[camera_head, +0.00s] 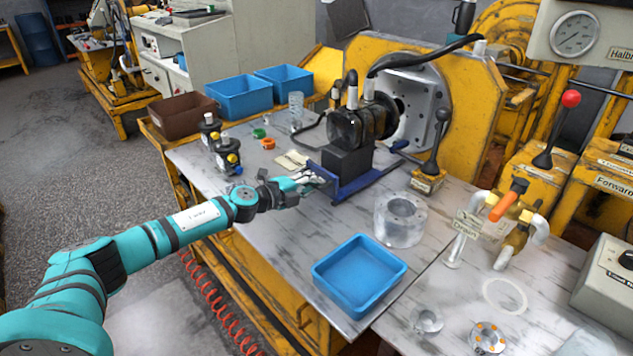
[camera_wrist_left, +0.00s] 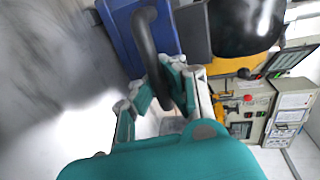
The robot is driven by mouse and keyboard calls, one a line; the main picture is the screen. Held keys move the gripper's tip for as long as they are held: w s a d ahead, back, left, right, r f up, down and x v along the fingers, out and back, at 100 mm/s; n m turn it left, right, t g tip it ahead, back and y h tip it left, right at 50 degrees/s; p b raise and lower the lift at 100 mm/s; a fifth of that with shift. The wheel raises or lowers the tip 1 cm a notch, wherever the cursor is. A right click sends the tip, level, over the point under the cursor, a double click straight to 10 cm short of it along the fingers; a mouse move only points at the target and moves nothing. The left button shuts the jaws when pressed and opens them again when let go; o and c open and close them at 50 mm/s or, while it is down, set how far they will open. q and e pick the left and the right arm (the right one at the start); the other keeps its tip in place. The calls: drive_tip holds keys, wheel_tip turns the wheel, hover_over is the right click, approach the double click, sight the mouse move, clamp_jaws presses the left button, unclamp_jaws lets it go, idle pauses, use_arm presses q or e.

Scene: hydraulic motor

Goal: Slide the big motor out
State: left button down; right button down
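The big motor (camera_head: 362,122) is a dark cylindrical body on a black block, carried by a blue sled (camera_head: 362,182) on the metal table, beside the round flange plate (camera_head: 412,112). My left gripper (camera_head: 314,180) is at the sled's near-left end. In the left wrist view, a dark curved handle (camera_wrist_left: 147,40) joined to the blue sled runs between my left gripper's teal finger pads (camera_wrist_left: 163,85). The pads lie close against both sides of the handle. Part of the handle is hidden by the fingers. My right gripper is not in view.
A blue tray (camera_head: 360,276) and a clear ring-shaped part (camera_head: 400,220) stand in front of the sled. Bare tabletop (camera_head: 290,235) lies nearer my arm.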

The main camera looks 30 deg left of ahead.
use_arm(q)
drive_tip(key=shift+s+f, duration=0.2)
drive_tip(key=shift+f, duration=0.2)
drive_tip(key=c, duration=1.4)
unclamp_jaws()
drive_tip(key=shift+s+a+r, duration=0.2)
drive_tip(key=shift+s+r, duration=0.05)
drive_tip(key=shift+s, duration=0.05)
drive_tip(key=shift+c, duration=0.2)
drive_tip(key=shift+o, duration=0.5)
drive_tip(key=shift+w, duration=0.15)
drive_tip(key=shift+r, duration=0.1)
drive_tip(key=v, duration=1)
drive_tip(key=shift+s+a, duration=0.15)
drive_tip(key=shift+s, duration=0.2)
drive_tip(key=shift+s+a+r, duration=0.2)
drive_tip(key=shift+s, duration=0.35)
